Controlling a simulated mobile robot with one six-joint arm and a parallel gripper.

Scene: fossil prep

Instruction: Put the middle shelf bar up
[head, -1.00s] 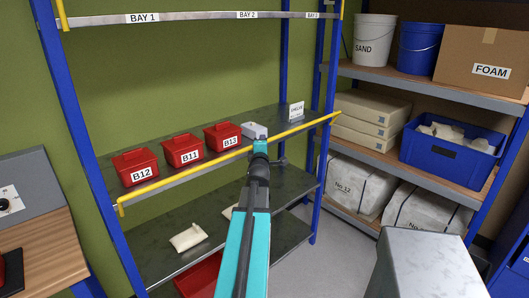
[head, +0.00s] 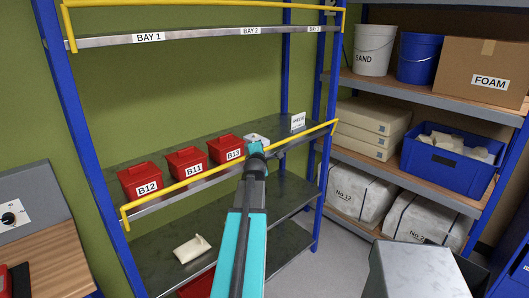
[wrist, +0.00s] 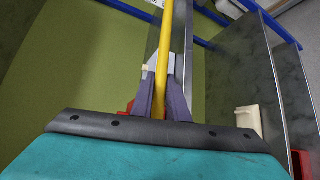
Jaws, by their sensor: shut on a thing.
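The yellow middle shelf bar (head: 195,181) runs along the front of the middle shelf (head: 215,180), a little above its grey front edge. It also shows in the wrist view (wrist: 162,60), passing between the two fingers. My gripper (head: 264,149) is shut on the bar right of its middle; its fingers (wrist: 162,95) are on either side of it. Red boxes B12 (head: 139,179), B11 (head: 187,163) and B13 (head: 226,149) stand behind the bar. The gripper hides a short stretch of the bar.
The top shelf (head: 190,36) has its own yellow bar (head: 200,4) raised above its edge. A pale bag (head: 192,249) lies on the lower shelf. A side rack holds a blue crate (head: 440,160) and a cardboard box (head: 485,60). A grey block (head: 425,270) stands at the front right.

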